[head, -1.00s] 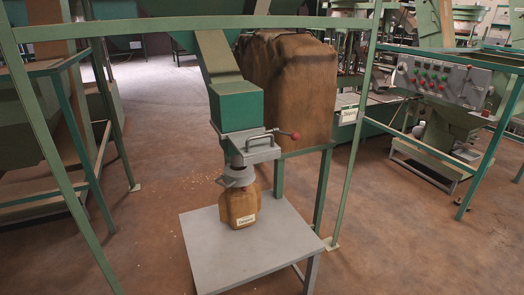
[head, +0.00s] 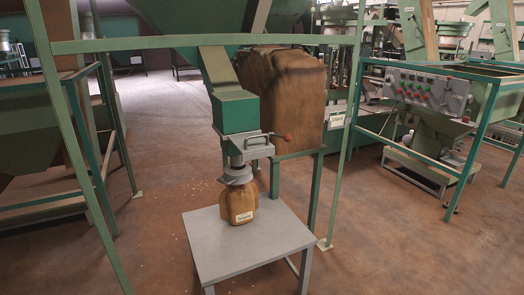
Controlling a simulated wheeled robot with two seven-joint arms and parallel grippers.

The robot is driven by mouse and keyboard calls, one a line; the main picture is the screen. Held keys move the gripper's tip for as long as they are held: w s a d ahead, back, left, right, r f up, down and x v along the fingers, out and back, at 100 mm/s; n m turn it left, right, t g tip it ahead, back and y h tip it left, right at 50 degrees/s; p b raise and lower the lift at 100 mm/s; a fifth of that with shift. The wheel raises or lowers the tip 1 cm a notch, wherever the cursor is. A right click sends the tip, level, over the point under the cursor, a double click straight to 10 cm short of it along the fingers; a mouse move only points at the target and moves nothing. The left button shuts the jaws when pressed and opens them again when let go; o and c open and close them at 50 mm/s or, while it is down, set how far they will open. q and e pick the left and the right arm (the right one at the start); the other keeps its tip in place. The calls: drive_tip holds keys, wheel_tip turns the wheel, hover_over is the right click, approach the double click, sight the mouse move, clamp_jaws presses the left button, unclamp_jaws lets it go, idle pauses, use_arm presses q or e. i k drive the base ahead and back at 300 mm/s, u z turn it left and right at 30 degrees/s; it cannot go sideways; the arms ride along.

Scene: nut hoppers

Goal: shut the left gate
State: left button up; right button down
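A green chute (head: 234,112) comes down from a hopper (head: 205,22) in the middle of the head view. Under it is a grey gate housing (head: 246,145) with a U-shaped handle at its front. A thin rod with a red knob (head: 287,137) sticks out to the right. I cannot tell whether this gate is open or shut. Below its spout (head: 237,174) stands a brown, labelled container (head: 238,204), its top close under the spout; the label is too small to read. Neither of my grippers is in view.
The container stands on a grey table (head: 260,247). A green frame with a crossbar (head: 130,45) and posts stands around the chute. A large brown sack (head: 285,97) is behind it. A control panel (head: 428,90) is at right. Small bits lie on the floor left of the table.

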sight(253, 146)
drive_tip(key=u, duration=0.6)
drive_tip(key=i, duration=0.5)
drive_tip(key=u, duration=0.1)
